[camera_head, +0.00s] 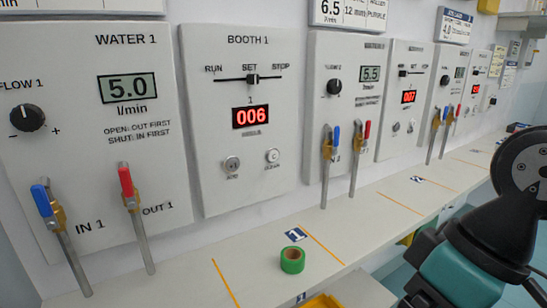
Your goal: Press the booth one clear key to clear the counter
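The Booth 1 panel (215,120) is a white plate on the wall, left of centre. Below the counter are two round keys: a grey left key (232,164) and a whiter right key (273,156) with a dark centre. The small labels under them are too blurred to read surely, so I cannot tell from them which is clear. My arm's dark and teal links show at the right edge, well away from this panel. My gripper is not in view.
Left is the Water 1 panel (75,120), reading 5.0, with blue (41,201) and red (126,181) valve handles. More panels and valves continue right. A green tape roll (292,260) stands on the white ledge (190,275) below Booth 1, near orange lines.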

